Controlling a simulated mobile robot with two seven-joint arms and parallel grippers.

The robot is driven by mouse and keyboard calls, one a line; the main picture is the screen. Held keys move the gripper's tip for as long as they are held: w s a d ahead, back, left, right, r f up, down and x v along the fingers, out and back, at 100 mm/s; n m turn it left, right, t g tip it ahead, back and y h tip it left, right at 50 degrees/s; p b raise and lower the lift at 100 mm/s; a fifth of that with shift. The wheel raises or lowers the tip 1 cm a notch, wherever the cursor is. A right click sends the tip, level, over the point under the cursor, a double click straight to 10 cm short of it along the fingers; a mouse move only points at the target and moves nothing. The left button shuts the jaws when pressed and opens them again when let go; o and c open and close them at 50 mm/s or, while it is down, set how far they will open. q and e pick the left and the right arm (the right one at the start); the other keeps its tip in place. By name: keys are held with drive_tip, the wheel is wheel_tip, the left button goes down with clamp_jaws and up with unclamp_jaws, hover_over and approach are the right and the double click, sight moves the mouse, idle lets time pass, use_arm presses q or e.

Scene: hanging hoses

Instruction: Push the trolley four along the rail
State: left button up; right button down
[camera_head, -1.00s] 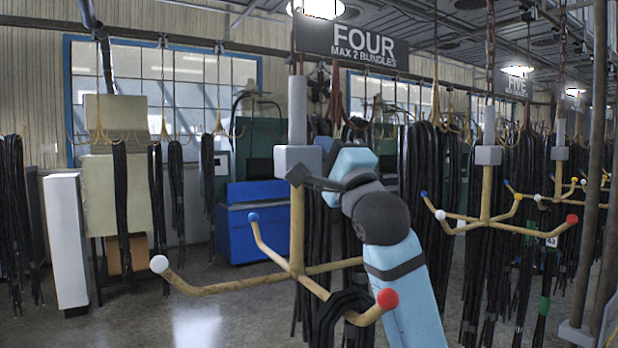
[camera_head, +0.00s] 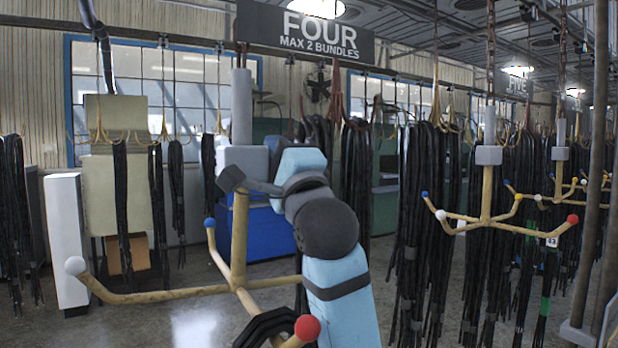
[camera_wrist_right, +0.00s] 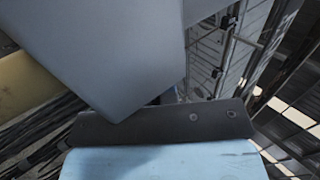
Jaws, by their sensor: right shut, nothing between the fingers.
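Trolley four hangs under the sign FOUR (camera_head: 305,33) in the head view. It has a grey upper post (camera_head: 241,106), a grey block (camera_head: 246,160) and a wooden hanger (camera_head: 239,240) with white, blue and red ball tips. A black hose bundle (camera_head: 262,328) hangs on the arm near the red ball. My right gripper (camera_head: 232,183) is shut and empty, its dark fingers at the grey block. In the right wrist view the grey block (camera_wrist_right: 110,50) fills the upper left, close against the dark gripper part (camera_wrist_right: 160,125). My left gripper is not in view.
Another trolley's hanger (camera_head: 485,205) stands to the right with hoses behind it. Grey-brown poles (camera_head: 597,180) stand at the far right. A blue cabinet (camera_head: 262,235) and a white panel (camera_head: 66,240) stand behind. Open floor (camera_head: 190,325) lies at the lower left.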

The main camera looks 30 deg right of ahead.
drive_tip(key=shift+a, duration=0.8)
